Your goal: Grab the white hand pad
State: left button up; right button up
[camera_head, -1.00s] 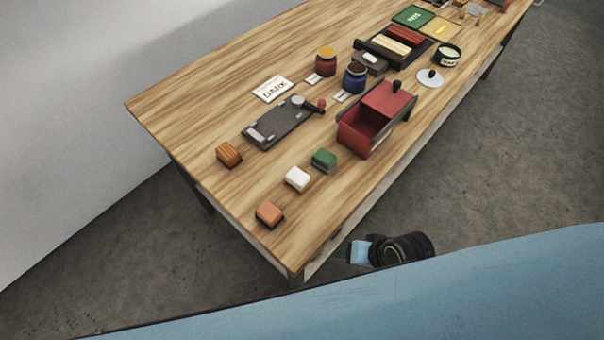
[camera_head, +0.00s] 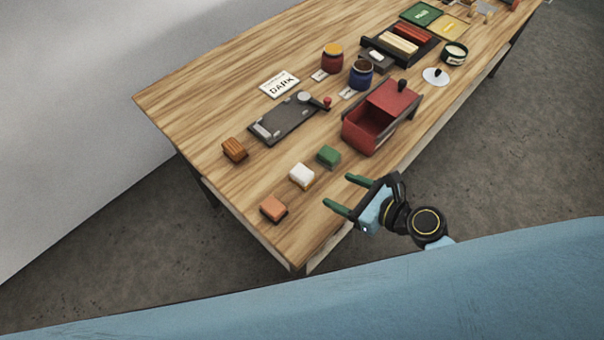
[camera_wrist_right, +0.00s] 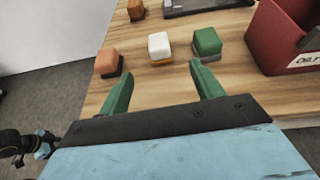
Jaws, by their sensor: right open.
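The white hand pad (camera_head: 302,175) is a small block with a white top and a brownish base, lying on the wooden table between the orange pad (camera_head: 274,208) and the green pad (camera_head: 328,156). It also shows in the right wrist view (camera_wrist_right: 159,46), ahead of the fingertips and between their lines. My right gripper (camera_head: 342,192) has green fingers spread apart and empty, to the right of the white pad and apart from it. The right wrist view shows both fingers (camera_wrist_right: 156,77) below the pad.
A red open box (camera_head: 370,132) stands right of the green pad. A dark clamp board (camera_head: 287,120) and a brown block (camera_head: 235,150) lie behind the pads. Jars and a tray (camera_head: 402,44) are farther back. The table's front corner is bare.

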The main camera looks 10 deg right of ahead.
aim_at(311, 179)
jog(key=x, duration=0.7)
jog(key=shift+w+a+f+b, duration=0.15)
jog(key=shift+w+a+b, duration=0.1)
jog(key=shift+w+b, duration=0.1)
jog(key=shift+b+x, duration=0.5)
jog(key=shift+x, duration=2.15)
jog(key=shift+s+f, duration=0.15)
jog(key=shift+s, duration=0.05)
jog(key=shift+c, duration=0.4)
jog(key=c, duration=1)
